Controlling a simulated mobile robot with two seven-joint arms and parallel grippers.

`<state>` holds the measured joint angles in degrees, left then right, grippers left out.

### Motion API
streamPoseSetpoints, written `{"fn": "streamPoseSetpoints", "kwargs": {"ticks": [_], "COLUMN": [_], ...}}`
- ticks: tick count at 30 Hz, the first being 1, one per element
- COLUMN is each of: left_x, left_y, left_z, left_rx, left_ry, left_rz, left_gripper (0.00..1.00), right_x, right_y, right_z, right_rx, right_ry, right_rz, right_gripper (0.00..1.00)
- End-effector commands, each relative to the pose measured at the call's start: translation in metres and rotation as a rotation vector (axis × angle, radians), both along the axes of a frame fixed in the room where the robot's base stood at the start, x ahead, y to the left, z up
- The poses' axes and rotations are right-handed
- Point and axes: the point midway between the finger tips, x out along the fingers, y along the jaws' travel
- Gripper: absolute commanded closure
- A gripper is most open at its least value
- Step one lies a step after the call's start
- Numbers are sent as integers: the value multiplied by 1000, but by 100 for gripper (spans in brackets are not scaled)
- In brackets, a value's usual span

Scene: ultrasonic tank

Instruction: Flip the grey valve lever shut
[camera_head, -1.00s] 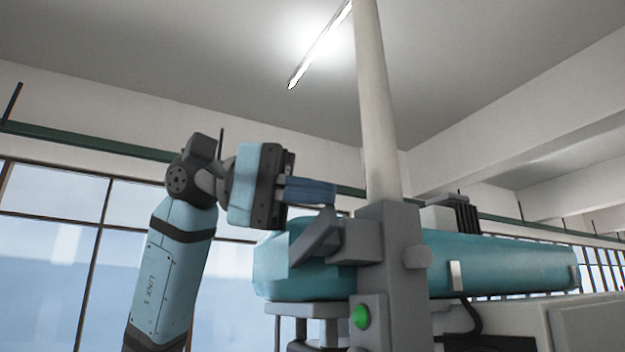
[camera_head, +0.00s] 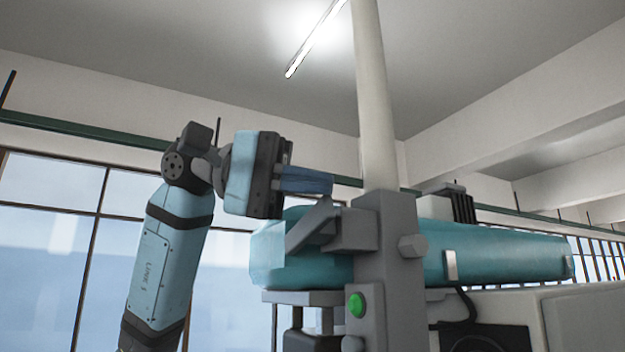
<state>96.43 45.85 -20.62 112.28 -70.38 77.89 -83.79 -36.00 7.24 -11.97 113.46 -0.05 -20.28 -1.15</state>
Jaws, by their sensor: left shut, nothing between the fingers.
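The grey valve lever (camera_head: 312,226) juts out to the left from a grey valve body (camera_head: 380,240) on an upright post. Its end is angled and slopes down to the left. My left gripper (camera_head: 328,183) comes in from the left, just above the lever. Its blue fingers are shut with nothing between them, and they point right toward the post. I cannot tell from this view whether the fingers touch the lever. My right gripper is not in view.
A pale vertical pipe (camera_head: 374,100) rises from the valve body. A teal cylindrical tank (camera_head: 490,256) lies behind it. A green button (camera_head: 356,304) is on the post below. Windows and a ceiling lamp (camera_head: 315,40) are in the background.

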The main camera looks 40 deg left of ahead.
Motion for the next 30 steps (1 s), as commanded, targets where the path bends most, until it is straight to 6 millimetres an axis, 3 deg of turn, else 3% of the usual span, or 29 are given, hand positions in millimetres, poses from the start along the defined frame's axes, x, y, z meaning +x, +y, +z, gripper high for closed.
{"fn": "streamPoseSetpoints", "kwargs": {"ticks": [17,23,30], "left_x": [0,-13,-43], "left_y": [1,5,19], "left_z": [1,21,49], "left_rx": [0,-1,0], "left_ry": [0,-3,-4], "left_rz": [1,-2,-8], "left_gripper": [100,100,100], "right_x": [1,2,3], "right_y": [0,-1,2], "right_z": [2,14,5], "right_rx": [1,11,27], "right_ry": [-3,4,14], "right_rz": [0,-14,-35], "right_gripper": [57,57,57]}}
